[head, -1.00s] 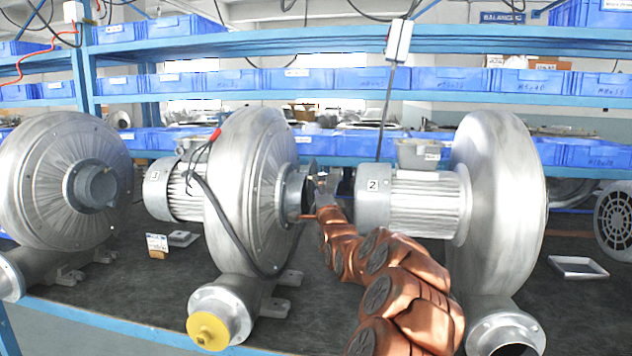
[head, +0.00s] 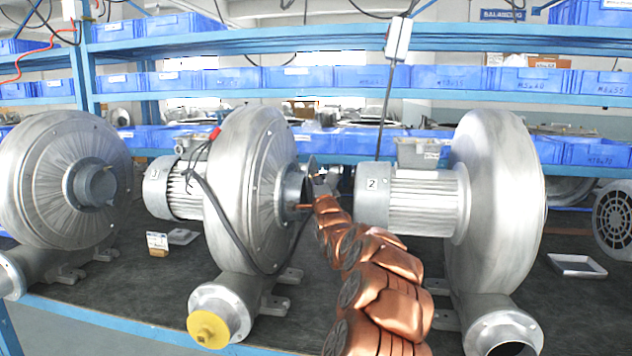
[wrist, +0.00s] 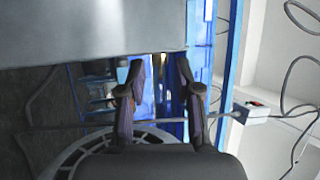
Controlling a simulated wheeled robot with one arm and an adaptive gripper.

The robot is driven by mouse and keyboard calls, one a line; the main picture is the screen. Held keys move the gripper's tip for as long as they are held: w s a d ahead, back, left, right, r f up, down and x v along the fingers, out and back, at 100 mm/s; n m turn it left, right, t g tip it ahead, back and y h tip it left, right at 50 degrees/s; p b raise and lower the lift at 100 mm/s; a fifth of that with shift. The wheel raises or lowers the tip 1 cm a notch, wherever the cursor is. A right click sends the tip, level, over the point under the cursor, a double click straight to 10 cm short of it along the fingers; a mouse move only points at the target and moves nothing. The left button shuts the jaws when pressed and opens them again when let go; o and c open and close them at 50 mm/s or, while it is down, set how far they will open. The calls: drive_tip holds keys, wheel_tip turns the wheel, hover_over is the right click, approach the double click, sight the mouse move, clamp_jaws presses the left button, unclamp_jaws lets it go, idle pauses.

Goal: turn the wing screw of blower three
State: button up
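Blower three (head: 250,180), with a "3" label on its motor (head: 160,190), stands in the middle of the head view. Its short inlet pipe (head: 293,187) faces right, with a thin dark disc edge (head: 311,165) beside its mouth. A small copper-coloured rod (head: 303,207) shows at the pipe; I cannot tell whether it is the wing screw. My gripper (head: 320,184) is close to the pipe mouth, small and partly hidden by my arm. In the wrist view my gripper (wrist: 158,62) has its fingers apart, with only background visible between them, below a smooth grey metal surface (wrist: 90,30).
Blower two (head: 495,190), with its motor (head: 415,200), stands close on the right of my gripper. Another blower (head: 60,185) is at left. A yellow cap (head: 208,329) covers blower three's lower outlet. A tray (head: 577,265) lies at right. A cable with a switch box (head: 398,40) hangs behind.

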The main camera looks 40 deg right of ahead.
clamp_jaws()
drive_tip(key=shift+r, duration=0.1)
drive_tip(key=g+p, duration=0.1)
drive_tip(key=p, duration=0.1)
drive_tip(key=r+m+g+p, duration=0.1)
drive_tip(key=p, duration=0.1)
drive_tip(key=shift+a+y, duration=0.1)
drive_tip(key=shift+y, duration=0.3)
drive_tip(key=m+g+y+p, duration=0.1)
drive_tip(key=g+p, duration=0.1)
drive_tip(key=m+g+y+p, duration=0.1)
drive_tip(key=g+y+p, duration=0.1)
drive_tip(key=p, duration=0.1)
drive_tip(key=m+g+y+p, duration=0.1)
drive_tip(key=g+y+p, duration=0.1)
drive_tip(key=p, duration=0.1)
drive_tip(key=shift+d+r+g, duration=0.2)
drive_tip(key=shift+r+g, duration=0.05)
drive_tip(key=shift+g, duration=0.05)
idle(0.4)
drive_tip(key=shift+f+p, duration=0.1)
drive_tip(key=shift+p, duration=0.25)
idle(0.3)
drive_tip(key=shift+o, duration=1.3)
unclamp_jaws()
